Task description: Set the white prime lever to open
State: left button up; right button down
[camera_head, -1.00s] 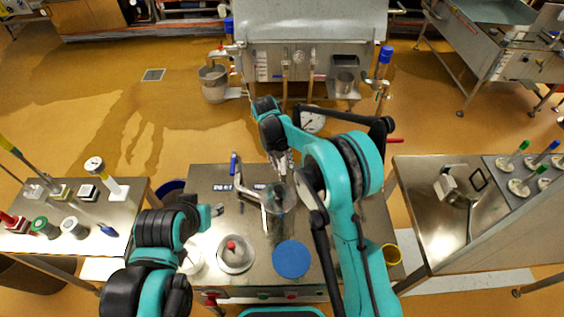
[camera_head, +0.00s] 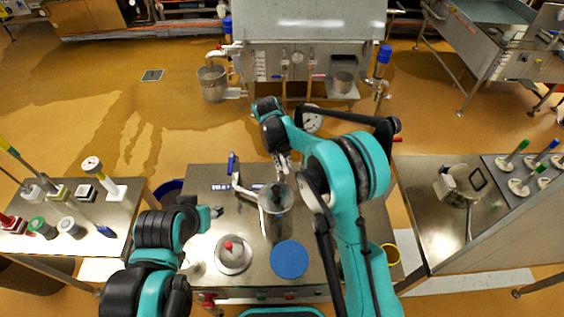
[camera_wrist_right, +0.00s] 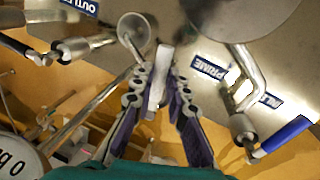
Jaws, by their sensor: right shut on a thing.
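The white prime lever (camera_wrist_right: 158,78) stands between the fingers of my right gripper (camera_wrist_right: 156,92) in the right wrist view, close to the "PRIME" label (camera_wrist_right: 209,68). The gripper is shut on it.
A blue-handled lever (camera_wrist_right: 287,138) sits near the inlet label at the right of the wrist view. Metal pipes flank the gripper. A blue disc (camera_head: 290,259) and a red-knobbed round lid (camera_head: 233,254) lie on the table's front. Side tables stand left and right.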

jog(key=shift+d+f+n, duration=0.1)
jog(key=shift+d+n, duration=0.4)
jog(key=shift+n, duration=0.4)
jog(key=shift+w+d+n+t+y+b, duration=0.15)
jog(key=shift+w+d+n+t+b, duration=0.25)
jog(key=shift+n, duration=0.7)
jog(key=shift+w+d+n+t+y+b, duration=0.1)
jog(key=shift+w+d+n+b, duration=0.15)
jog(key=shift+d+n, duration=0.6)
jog(key=shift+w+d+n+t+y+b, duration=0.2)
jog(key=shift+w+n+b, duration=0.15)
jog(key=shift+n, duration=1)
jog(key=c, duration=1.5)
grip_release()
jog(key=r, duration=0.4)
jog(key=s+a+r, duration=0.1)
jog(key=r, duration=0.3)
jog(key=s+r, duration=0.1)
jog(key=r, duration=0.3)
jog(key=shift+a, duration=0.2)
